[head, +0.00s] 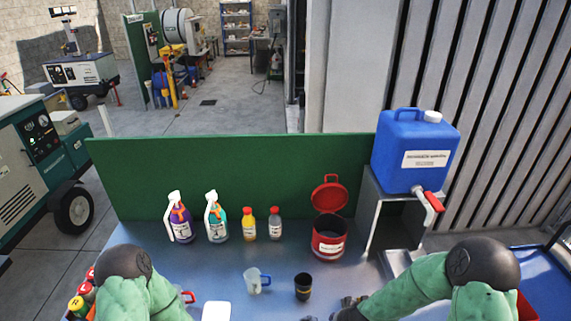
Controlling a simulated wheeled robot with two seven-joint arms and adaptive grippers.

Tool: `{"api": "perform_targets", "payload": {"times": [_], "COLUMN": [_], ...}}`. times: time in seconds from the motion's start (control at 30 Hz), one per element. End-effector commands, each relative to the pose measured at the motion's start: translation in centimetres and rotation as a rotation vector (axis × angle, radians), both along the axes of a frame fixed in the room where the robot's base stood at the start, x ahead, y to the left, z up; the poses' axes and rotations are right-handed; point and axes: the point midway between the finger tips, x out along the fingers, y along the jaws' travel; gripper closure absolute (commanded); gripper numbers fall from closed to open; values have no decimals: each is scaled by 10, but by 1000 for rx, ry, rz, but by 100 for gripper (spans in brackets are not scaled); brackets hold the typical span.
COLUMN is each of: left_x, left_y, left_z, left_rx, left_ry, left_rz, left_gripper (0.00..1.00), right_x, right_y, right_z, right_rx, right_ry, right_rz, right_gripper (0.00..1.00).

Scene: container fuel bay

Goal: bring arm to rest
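My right arm (420,290) comes in from the lower right, its green links bent toward the middle of the table. At its end a dark part of my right gripper (347,309) shows at the bottom edge, just left of the arm and near a black cup (303,287). The fingers are mostly cut off, so I cannot tell whether they are open. My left arm (135,285) shows at the lower left as a green link with a dark joint cap. My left gripper is out of view.
The blue-grey table (210,264) holds a clear jug (257,281), spray bottles (179,219), small bottles (248,225) and an open red bin (329,240). A green panel (230,170) closes the back. A blue canister (412,150) with a red tap stands on a metal stand (395,205).

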Motion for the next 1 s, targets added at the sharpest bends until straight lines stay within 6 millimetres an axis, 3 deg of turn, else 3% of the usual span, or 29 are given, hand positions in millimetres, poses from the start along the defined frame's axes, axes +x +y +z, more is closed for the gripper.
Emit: {"api": "perform_targets", "payload": {"times": [0.03, 0.1, 0.4, 0.6, 0.8, 1.0], "left_x": [0, 0, 0, 0, 0, 0], "left_y": [0, 0, 0, 0, 0, 0], "left_z": [-23, -40, -112, -156, -179, -181], "left_rx": [0, 0, 0, 0, 0, 0], "left_ry": [0, 0, 0, 0, 0, 0], "left_rz": [0, 0, 0, 0, 0, 0], "left_gripper": [60, 60, 60, 60, 60, 60], "right_x": [-12, -26, -95, -140, -168, -176], "right_y": [4, 9, 35, 53, 65, 68], "right_z": [-34, -62, -176, -237, -267, -270], "right_rx": [-5, -11, 1, 38, 71, 81], "right_ry": [21, 42, 122, 158, 172, 174], "right_rz": [45, 110, 394, 571, 678, 707], "right_gripper": [57, 57, 57, 57, 57, 57]}}
